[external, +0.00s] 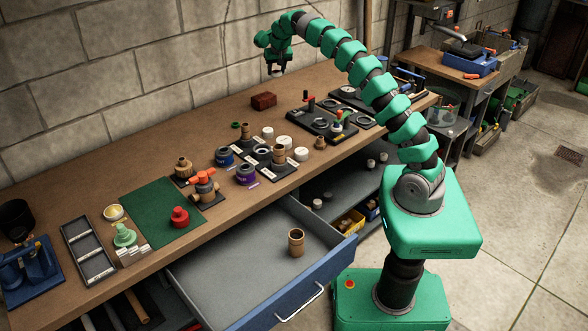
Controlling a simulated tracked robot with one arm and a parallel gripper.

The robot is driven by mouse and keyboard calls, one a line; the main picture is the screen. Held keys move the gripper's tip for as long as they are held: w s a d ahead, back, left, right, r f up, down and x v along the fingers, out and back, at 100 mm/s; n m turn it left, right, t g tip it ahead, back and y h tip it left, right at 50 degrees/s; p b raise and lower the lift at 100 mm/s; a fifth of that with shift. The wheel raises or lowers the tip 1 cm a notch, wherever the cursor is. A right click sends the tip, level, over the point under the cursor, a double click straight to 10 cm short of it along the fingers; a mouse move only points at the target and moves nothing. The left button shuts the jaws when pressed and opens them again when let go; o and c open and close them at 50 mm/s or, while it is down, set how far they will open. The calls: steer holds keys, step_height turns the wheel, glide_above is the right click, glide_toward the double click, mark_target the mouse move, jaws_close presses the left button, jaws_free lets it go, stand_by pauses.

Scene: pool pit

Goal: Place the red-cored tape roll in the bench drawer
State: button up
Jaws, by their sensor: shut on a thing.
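My gripper (275,67) is raised above the back of the bench, near the wall, and points down. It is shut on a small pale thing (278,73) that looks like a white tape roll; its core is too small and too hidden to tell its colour. The bench drawer (222,285) is pulled open at the front, well to the front of my gripper. One brown cylindrical fitting (296,242) stands inside it. Other white rolls (301,154) sit on the bench in the middle; I cannot make out their core colours.
A green mat (152,212) with a red piece (180,216) lies left. Most of the drawer floor is clear.

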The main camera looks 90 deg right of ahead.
steer(key=w+a+r+n+t+y+b, duration=0.15)
steer(key=w+a, duration=0.25)
steer(key=a, duration=0.9)
steer(key=w+a+n+b, duration=0.3)
steer(key=w+a, duration=0.1)
steer(key=a, duration=1)
steer(key=w+a+n+t+y+b, duration=0.1)
steer(key=w+a+n+b, duration=0.2)
steer(key=a, duration=1)
steer(key=n+y+b, duration=0.2)
steer(key=n+b, duration=0.3)
steer(key=n, duration=0.3)
glide_above(269, 267)
steer(key=s, duration=0.2)
step_height(269, 267, down, 22)
steer(key=f+b, duration=0.1)
steer(key=f, duration=0.2)
steer(key=f+b, duration=0.1)
steer(key=f, duration=0.6)
steer(key=shift+w+d+f+b, duration=0.2)
steer(key=shift+w+f+b, duration=0.1)
steer(key=shift+b, duration=0.1)
